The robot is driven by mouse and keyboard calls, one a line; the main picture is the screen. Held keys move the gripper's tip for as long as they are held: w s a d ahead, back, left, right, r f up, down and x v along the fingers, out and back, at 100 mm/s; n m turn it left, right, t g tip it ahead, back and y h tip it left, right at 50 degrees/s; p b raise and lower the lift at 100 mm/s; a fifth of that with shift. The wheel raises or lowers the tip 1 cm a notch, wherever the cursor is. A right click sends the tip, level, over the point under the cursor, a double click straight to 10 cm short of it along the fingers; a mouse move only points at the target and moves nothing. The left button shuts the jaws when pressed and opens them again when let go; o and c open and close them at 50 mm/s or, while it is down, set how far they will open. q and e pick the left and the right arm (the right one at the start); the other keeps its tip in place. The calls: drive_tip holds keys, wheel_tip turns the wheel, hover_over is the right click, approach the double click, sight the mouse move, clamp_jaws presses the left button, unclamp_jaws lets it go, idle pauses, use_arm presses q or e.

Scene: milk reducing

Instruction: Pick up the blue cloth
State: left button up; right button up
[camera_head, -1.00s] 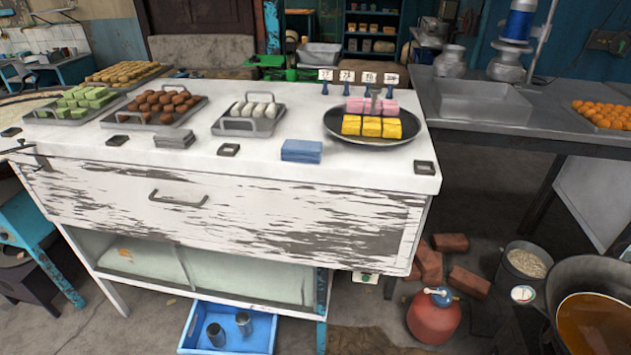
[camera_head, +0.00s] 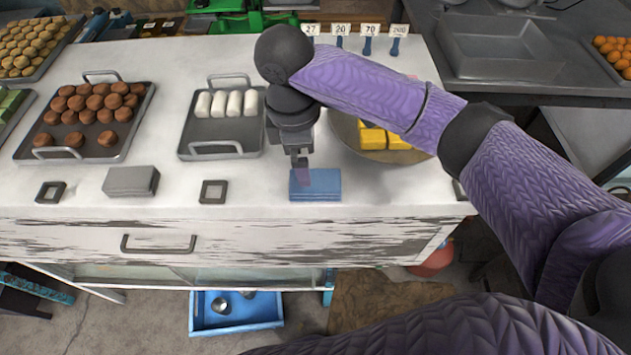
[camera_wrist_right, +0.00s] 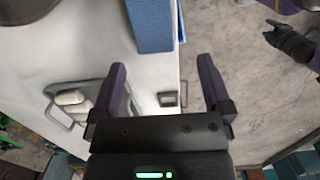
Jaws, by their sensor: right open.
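The blue cloth (camera_head: 316,188) is a folded flat stack near the front edge of the white worktop (camera_head: 250,190). In the right wrist view the blue cloth (camera_wrist_right: 150,24) is at the top, cut off by the picture edge, beyond the fingertips. My right gripper (camera_head: 301,178) is above the cloth's left part in the head view, and hides some of it. In the wrist view the right gripper (camera_wrist_right: 162,70) has its two fingers wide apart with nothing between them. Whether it touches the cloth I cannot tell.
A tray of white rolls (camera_head: 187,140) and a round pan (camera_head: 380,155) with yellow blocks stand behind. The worktop's front edge is close to the cloth.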

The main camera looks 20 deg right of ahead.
sight(315, 180)
drive_tip(key=f, duration=0.3)
drive_tip(key=d+f, duration=0.1)
drive_tip(key=f, duration=0.2)
drive_tip(key=d+f, duration=0.1)
drive_tip(key=f, duration=0.2)
drive_tip(key=shift+w+f, duration=0.1)
drive_tip(key=shift+w, duration=0.15)
drive_tip(key=c, duration=1)
wheel_tip(315, 180, up, 10)
drive_tip(key=shift+r, duration=0.1)
drive_tip(key=shift+c, duration=0.2)
